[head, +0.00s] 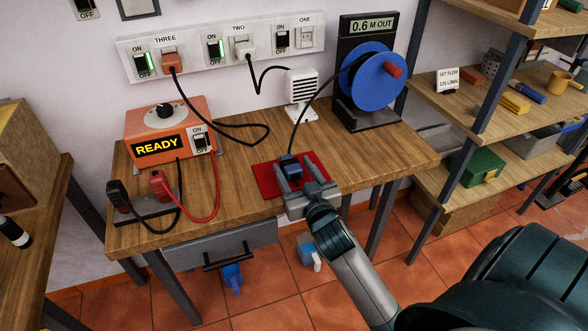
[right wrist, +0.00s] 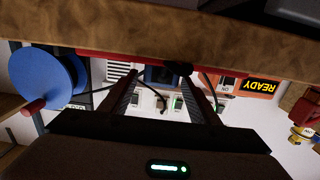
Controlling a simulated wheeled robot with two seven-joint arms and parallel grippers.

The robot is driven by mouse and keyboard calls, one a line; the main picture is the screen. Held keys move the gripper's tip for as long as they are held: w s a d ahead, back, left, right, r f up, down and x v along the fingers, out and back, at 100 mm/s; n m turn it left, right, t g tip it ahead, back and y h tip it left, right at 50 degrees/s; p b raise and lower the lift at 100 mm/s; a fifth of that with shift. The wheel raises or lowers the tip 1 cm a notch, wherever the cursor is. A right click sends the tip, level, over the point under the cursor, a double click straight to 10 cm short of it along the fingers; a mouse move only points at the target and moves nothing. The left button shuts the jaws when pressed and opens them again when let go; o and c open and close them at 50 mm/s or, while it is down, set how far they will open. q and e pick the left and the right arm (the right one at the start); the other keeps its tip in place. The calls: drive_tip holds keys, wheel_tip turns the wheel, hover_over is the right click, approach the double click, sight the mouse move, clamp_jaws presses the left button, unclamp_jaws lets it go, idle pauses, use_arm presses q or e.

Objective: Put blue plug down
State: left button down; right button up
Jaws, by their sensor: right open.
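The blue plug (head: 290,167) sits on the red mat (head: 263,180) near the front edge of the wooden table. Its black cable runs up to the blue reel (head: 378,82). My right gripper (head: 300,177) is open at the mat, with its fingers to either side of the plug's near end. In the right wrist view the dark blue plug (right wrist: 162,75) shows between the two spread fingers, with gaps on both sides. The red mat (right wrist: 95,54) is a thin strip there. My left gripper is not in view.
An orange box reading READY (head: 160,140) stands on the left of the table (head: 225,190), with red and black leads. A white vented device (head: 302,88) stands behind the mat. A socket strip (head: 200,62) is on the wall. Shelves (head: 440,105) stand at right.

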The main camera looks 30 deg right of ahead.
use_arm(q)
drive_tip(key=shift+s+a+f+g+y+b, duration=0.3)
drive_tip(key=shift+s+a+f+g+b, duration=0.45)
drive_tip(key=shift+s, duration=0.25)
use_arm(e)
drive_tip(key=v, duration=1.1)
drive_tip(key=shift+s, duration=0.4)
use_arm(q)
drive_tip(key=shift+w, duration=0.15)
use_arm(e)
drive_tip(key=shift+f, duration=0.1)
